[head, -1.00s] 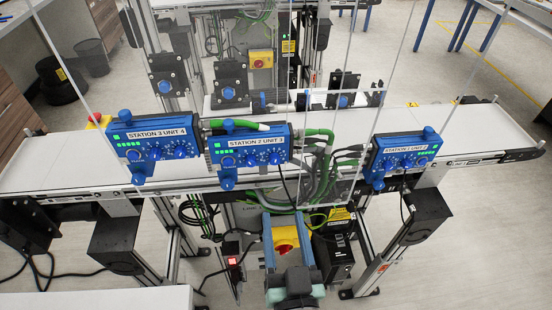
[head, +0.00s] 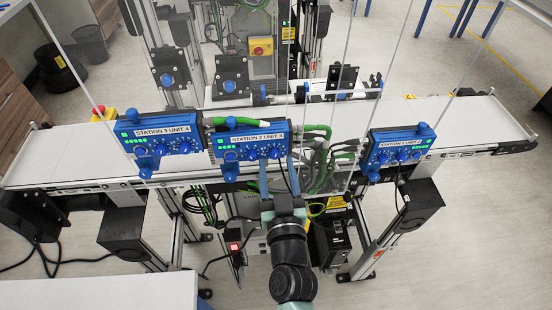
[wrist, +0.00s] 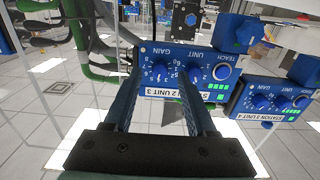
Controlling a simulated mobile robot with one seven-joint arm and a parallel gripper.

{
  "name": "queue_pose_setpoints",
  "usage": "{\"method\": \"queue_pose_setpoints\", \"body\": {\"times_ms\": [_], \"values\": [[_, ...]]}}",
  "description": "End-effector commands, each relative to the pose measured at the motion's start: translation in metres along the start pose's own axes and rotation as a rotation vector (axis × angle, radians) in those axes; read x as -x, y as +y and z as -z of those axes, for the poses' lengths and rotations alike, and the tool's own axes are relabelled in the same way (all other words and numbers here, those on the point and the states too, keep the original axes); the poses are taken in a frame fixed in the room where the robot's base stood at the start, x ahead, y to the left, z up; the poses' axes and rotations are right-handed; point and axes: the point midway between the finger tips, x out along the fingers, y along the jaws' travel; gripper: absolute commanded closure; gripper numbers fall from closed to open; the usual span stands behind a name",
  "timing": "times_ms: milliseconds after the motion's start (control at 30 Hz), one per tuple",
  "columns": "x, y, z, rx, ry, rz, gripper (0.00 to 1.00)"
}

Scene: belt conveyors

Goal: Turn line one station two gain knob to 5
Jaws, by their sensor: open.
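The blue station 2 box, labelled "STATION 2 UNIT 3" (head: 240,140), is mounted over the front of the belt. Its gain knob (head: 275,153) is the rightmost blue knob in the head view. In the wrist view the box appears upside down, and the gain knob (wrist: 158,73) sits beside the unit knob (wrist: 195,74). My gripper (head: 277,168) is open in front of the box. In the wrist view its blue fingers (wrist: 161,82) lie on either side of the gain knob. I cannot tell whether they touch it, nor which number it points to.
The station 3 box (head: 160,134) is close on the left, and the station 1 box (head: 397,148) stands further right. Green hoses and black cables (head: 318,150) run just right of the station 2 box. Thin clear panel edges stand around the boxes.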

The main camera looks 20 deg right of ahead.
Motion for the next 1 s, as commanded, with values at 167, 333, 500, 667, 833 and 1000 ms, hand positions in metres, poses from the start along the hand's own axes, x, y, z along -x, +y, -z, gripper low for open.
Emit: {"method": "queue_pose_setpoints", "body": {"times_ms": [167,333,500,667,833,1000], "values": [[-0.015,0.0,0.0,-0.001,0.0,0.0,0.43],[-0.018,0.0,0.0,-0.001,0.0,0.0,0.43],[-0.017,0.0,0.0,-0.001,0.0,0.0,0.43],[-0.017,0.0,0.0,-0.001,0.0,0.0,0.7],[-0.017,0.0,0.0,-0.001,0.0,0.0,1.0],[-0.017,0.0,0.0,-0.001,0.0,0.0,1.0]]}}
